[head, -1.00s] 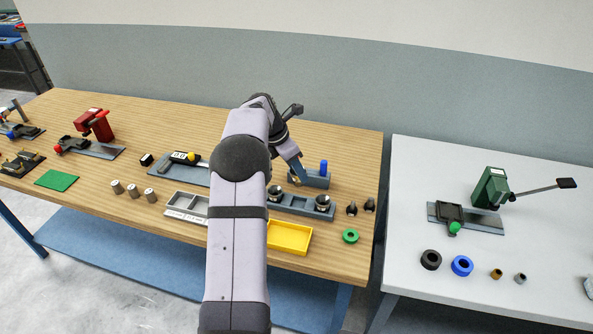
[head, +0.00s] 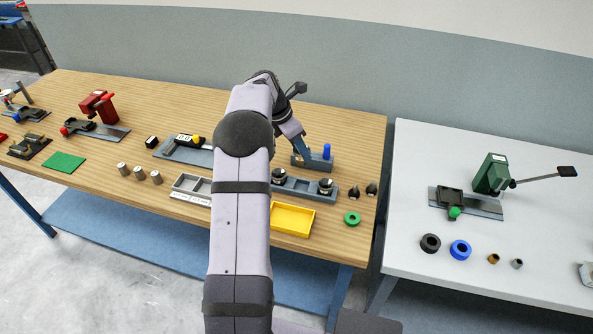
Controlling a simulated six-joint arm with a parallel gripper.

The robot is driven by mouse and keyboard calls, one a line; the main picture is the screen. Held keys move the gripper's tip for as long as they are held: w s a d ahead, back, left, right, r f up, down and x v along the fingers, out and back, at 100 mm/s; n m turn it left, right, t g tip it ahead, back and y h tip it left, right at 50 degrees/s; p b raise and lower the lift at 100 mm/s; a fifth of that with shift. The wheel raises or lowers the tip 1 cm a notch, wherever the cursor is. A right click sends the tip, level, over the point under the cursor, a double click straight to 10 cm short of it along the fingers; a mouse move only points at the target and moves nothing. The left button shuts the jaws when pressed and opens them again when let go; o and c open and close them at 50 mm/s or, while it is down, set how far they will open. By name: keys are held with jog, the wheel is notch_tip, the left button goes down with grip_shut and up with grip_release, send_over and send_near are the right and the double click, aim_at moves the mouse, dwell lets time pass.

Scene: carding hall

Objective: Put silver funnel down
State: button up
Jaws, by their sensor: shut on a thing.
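My gripper (head: 302,158) is small and partly turned away, low over the wooden bench. Its tip is just behind the grey-blue two-place holder (head: 301,188) and left of the block with the blue knob (head: 326,152). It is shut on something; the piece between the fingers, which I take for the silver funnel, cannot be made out. Two round dark-and-silver cup-like pieces sit in the holder, one at the left (head: 278,175) and one at the right (head: 325,187). I cannot tell if either is a funnel. My arm hides part of the bench left of the holder.
In front of the holder are a yellow tray (head: 292,232) and a green ring (head: 352,219). Two dark pegs (head: 355,192) stand to its right. A grey divided tray (head: 183,187) lies left of my arm. A gap separates the bench from the white table (head: 540,250).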

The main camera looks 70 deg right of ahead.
jog(key=shift+w+f, duration=0.15)
jog(key=shift+w, duration=0.2)
jog(key=shift+w+d+r+b, duration=0.1)
jog(key=shift+w+r+b, duration=0.15)
jog(key=shift+b, duration=0.2)
jog(key=shift+w+r+n+b, duration=0.35)
jog(key=shift+w+b, duration=0.3)
jog(key=shift+w, duration=0.15)
jog(key=s+a+f+m+g+y+b, duration=0.1)
jog(key=a+f+m+y, duration=0.1)
jog(key=a+m, duration=0.4)
jog(key=s+a+f+m+y+b, duration=0.1)
jog(key=s+a+f+m, duration=0.1)
jog(key=a+m, duration=0.35)
jog(key=shift+n, duration=0.9)
jog(key=shift+w+a+f+p, duration=0.1)
jog(key=shift+a+f+p, duration=0.3)
jog(key=shift+f, duration=1.2)
jog(key=shift+s+a+f+p, duration=0.15)
jog(key=shift+f+p, duration=0.5)
jog(key=shift+f, duration=0.95)
jog(key=shift+w+a+f+p, duration=0.2)
jog(key=shift+f+p, duration=0.35)
jog(key=shift+f, duration=1.05)
